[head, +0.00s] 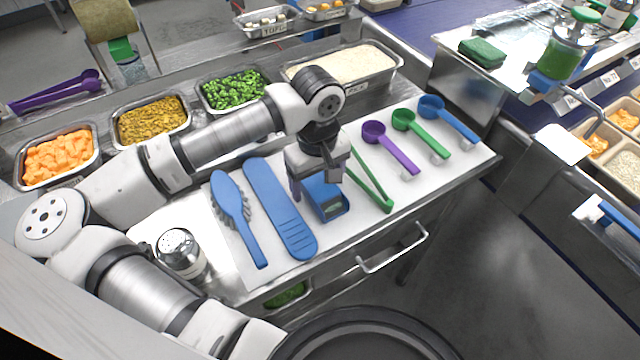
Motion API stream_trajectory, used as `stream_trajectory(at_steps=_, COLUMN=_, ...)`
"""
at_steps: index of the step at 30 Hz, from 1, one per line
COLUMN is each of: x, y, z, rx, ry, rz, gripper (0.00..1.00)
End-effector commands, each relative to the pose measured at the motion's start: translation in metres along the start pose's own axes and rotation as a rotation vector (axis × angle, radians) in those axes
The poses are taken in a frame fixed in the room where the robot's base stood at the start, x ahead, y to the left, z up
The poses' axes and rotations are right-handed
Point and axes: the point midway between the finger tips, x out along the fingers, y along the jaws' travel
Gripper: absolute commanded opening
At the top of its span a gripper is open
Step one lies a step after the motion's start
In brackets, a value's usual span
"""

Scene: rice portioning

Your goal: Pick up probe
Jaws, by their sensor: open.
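A blue device with a small dark panel (328,208), which looks like the probe, lies on the white mat (440,185) of the counter. It sits between a blue spatula-like tool (278,205) and green tongs (370,180). My gripper (317,190) is open and points down right over the device. One finger shows at its left and the other at its upper right. The gripper body hides the far part of the device. I cannot tell whether the fingers touch it.
Purple (390,145), green (418,132) and blue (447,117) scoops lie at the right. Food pans, including one of rice (345,62), line the back. A drawer handle (392,252) juts from the front.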

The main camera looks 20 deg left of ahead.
Motion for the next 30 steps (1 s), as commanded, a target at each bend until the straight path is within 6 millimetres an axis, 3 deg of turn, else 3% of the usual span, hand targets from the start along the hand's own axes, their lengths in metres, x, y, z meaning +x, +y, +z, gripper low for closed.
stream_trajectory(at_steps=8, x=0.0033, y=-0.0001, z=-0.0001, rx=0.000, ry=0.001, rz=0.000, gripper=0.74)
stream_trajectory(at_steps=18, x=0.0029, y=-0.0001, z=-0.0001, rx=0.000, ry=0.001, rz=0.000, gripper=0.29)
stream_trajectory(at_steps=30, x=-0.0040, y=0.0000, z=-0.0007, rx=-0.001, ry=0.002, rz=0.000, gripper=0.28)
